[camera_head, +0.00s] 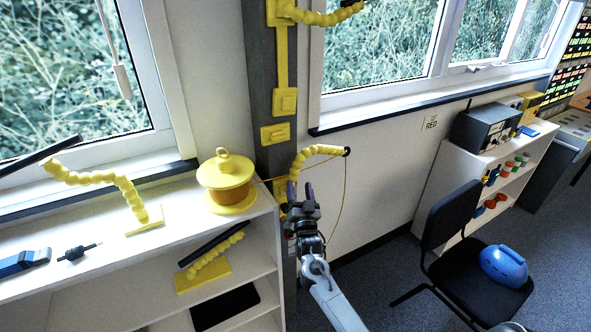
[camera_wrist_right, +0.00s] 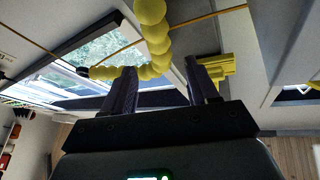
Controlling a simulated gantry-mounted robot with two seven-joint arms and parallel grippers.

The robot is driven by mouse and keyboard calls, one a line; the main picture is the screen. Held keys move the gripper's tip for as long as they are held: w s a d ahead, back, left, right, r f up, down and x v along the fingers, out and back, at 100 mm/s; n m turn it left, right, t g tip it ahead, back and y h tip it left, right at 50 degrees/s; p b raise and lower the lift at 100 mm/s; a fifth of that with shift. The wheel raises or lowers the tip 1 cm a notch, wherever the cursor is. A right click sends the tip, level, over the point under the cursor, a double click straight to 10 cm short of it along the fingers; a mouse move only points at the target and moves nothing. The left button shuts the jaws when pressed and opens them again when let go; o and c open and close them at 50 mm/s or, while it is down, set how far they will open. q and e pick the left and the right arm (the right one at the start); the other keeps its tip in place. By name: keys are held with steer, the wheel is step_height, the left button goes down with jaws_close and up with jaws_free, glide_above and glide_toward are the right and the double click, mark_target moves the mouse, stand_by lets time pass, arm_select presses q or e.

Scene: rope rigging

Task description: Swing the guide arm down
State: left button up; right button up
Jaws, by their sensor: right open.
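The guide arm appears to be the yellow beaded arm (camera_head: 318,151) on the grey post, curving up and to the right to a dark tip. My right gripper (camera_head: 301,188) is open just below and in front of its curve, fingers pointing up. In the right wrist view, the beaded arm (camera_wrist_right: 152,35) comes down from the top and bends left, its lower beads showing between the two fingers of my right gripper (camera_wrist_right: 160,68). I cannot tell whether they touch. A thin orange rope (camera_head: 345,190) hangs in a loop from near the tip. My left gripper is not in view.
A second beaded arm (camera_head: 325,16) sits higher on the post (camera_head: 258,80). A black chair (camera_head: 455,215) holds a blue case (camera_head: 503,265) at right.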

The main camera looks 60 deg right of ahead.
mark_target(297, 172)
steer(key=x, duration=0.9)
jaws_close()
